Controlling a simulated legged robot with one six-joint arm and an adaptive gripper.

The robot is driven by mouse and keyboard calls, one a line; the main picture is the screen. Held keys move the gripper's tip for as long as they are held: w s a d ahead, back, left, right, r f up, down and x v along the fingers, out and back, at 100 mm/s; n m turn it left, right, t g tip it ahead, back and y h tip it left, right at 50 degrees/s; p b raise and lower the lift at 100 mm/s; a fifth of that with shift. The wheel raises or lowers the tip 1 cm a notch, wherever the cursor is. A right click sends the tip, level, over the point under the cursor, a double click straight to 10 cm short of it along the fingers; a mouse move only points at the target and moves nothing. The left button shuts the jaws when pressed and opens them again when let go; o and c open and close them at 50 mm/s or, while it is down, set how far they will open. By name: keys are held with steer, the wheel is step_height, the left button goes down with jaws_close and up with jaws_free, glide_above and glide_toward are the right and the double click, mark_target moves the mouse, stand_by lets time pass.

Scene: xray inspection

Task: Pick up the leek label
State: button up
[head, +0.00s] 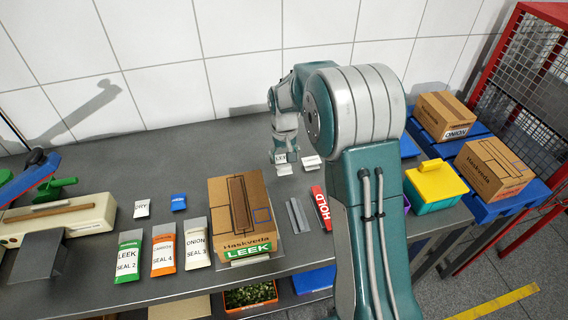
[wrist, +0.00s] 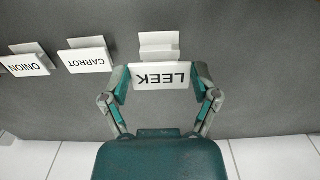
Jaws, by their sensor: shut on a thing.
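The leek label is a small white card with black LEEK lettering (wrist: 163,76), upside down in the wrist view. My gripper (wrist: 163,80) is shut on it, one finger at each short end. The label also shows small in the head view (head: 280,158), with my gripper (head: 281,155) over the far part of the grey table. A white holder (wrist: 158,45) sits right beside the label in the wrist view. I cannot tell whether the label still touches it.
The carrot label (wrist: 84,55) and the onion label (wrist: 29,62) stand left of it in the wrist view. In the head view a LEEK carton (head: 238,210), seal packets (head: 162,252) and a red HOLD marker (head: 321,208) lie nearer. The tiled wall (head: 235,60) is close behind.

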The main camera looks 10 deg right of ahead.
steer(key=s+d+r, duration=0.2)
steer(key=s+r, duration=0.8)
steer(key=s, duration=0.4)
steer(key=a+n, duration=0.3)
steer(key=a, duration=0.1)
steer(key=a+r+n, duration=0.1)
steer(key=a+n, duration=0.2)
steer(key=a, duration=0.1)
steer(key=s+a+r+n, duration=0.1)
steer(key=a+n, duration=0.2)
steer(key=shift+s+a+n, duration=0.1)
steer(key=shift+a+n, duration=0.3)
steer(key=s+a+n, duration=0.1)
steer(key=a+n, duration=0.1)
steer(key=s+a+n, duration=0.1)
steer(key=a+n, duration=0.1)
steer(key=a, duration=0.1)
steer(key=s+a+r+n, duration=0.1)
steer(key=a+n, duration=0.1)
steer(key=n, duration=0.1)
steer(key=shift+a, duration=0.35)
steer(key=shift+s+a+r+n, duration=0.15)
steer(key=shift+s+a+n, duration=0.1)
steer(key=shift+a+n, duration=0.25)
steer(key=shift+d, duration=0.15)
steer(key=shift+f, duration=2.25)
